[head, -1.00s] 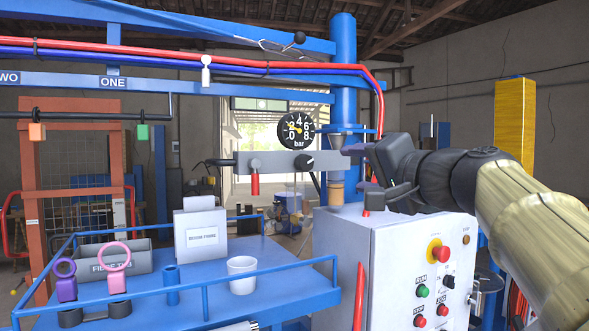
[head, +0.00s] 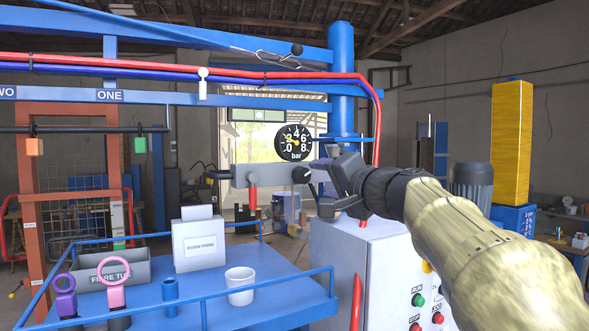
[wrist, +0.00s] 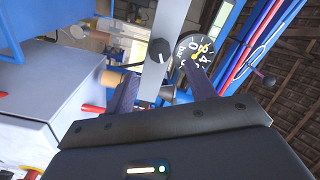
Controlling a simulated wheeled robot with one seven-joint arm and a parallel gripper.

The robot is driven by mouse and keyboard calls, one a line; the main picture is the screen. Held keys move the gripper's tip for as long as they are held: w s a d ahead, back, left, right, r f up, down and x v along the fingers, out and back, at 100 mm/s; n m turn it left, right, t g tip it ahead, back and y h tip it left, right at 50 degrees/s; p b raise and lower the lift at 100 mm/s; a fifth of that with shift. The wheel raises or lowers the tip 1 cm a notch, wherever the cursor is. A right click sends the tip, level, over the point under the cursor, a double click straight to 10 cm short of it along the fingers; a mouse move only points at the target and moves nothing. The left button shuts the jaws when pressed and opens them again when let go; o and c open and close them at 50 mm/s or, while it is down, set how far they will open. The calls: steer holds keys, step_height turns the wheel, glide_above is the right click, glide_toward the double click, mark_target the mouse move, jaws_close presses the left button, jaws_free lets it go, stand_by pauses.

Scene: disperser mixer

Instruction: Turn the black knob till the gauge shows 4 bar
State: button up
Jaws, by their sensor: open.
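The black knob (head: 300,175) sits on the grey bar below the round black gauge (head: 294,143). The gauge's yellow needle points up-left, near the 2; its exact reading is hard to tell. My gripper (head: 316,176) is open and empty, just right of the knob. In the wrist view the knob (wrist: 160,51), with a pale pointer mark, lies beyond and between the two spread fingers (wrist: 163,85), apart from both. The gauge (wrist: 198,54) is partly covered by the right finger in that view.
A red-handled lever (head: 252,198) hangs from the bar left of the knob. A white control cabinet (head: 340,260) stands below my arm. A blue railed table (head: 200,300) with a white cup (head: 240,284) is in front. The blue column (head: 341,80) rises behind.

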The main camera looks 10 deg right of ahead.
mark_target(304, 176)
steer(key=p+x, duration=0.3)
steer(key=x, duration=0.5)
steer(key=shift+w+d, duration=0.1)
steer(key=shift+w, duration=0.2)
steer(key=shift+w+f, duration=0.1)
steer(key=shift+a, duration=0.2)
steer(key=c, duration=1)
